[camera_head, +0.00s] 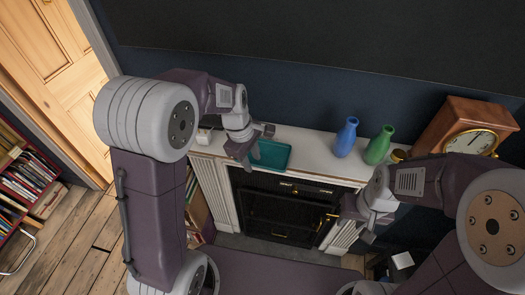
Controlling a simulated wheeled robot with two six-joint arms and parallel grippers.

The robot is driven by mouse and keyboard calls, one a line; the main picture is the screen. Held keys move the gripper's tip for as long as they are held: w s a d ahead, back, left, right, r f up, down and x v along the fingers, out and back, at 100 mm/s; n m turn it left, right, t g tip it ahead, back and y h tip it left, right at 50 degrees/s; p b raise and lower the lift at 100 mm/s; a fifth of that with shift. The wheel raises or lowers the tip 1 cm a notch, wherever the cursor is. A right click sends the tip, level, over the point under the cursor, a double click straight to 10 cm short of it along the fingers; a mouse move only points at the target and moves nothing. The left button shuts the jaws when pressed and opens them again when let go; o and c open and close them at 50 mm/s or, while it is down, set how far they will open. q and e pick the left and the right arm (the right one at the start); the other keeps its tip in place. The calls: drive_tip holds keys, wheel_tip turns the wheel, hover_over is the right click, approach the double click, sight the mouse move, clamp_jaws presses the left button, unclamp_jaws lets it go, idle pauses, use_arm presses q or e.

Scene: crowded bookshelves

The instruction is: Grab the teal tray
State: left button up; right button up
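The teal tray (274,155) lies flat on the white mantelpiece (312,147) in the middle of the head view. My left gripper (257,149) is over the tray's left end, with its fingers spread apart. Part of the tray's left side is hidden behind it, and I cannot tell whether a finger touches the tray. My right gripper (352,225) is open and empty, in front of the fireplace to the right and well away from the tray.
A blue vase (346,138), a green vase (379,146) and a wooden clock (467,130) stand on the mantelpiece right of the tray. A small white object (204,136) is left of it. A dark fireplace (283,205) is below. A bookshelf (25,180) stands far left.

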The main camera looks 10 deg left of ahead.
use_arm(q)
drive_tip(key=shift+w+d+f, duration=0.15)
drive_tip(key=shift+d+f, duration=0.3)
drive_tip(key=shift+f, duration=0.05)
drive_tip(key=shift+a, duration=0.45)
clamp_jaws()
drive_tip(key=shift+d, duration=0.25)
drive_tip(key=shift+a, duration=0.1)
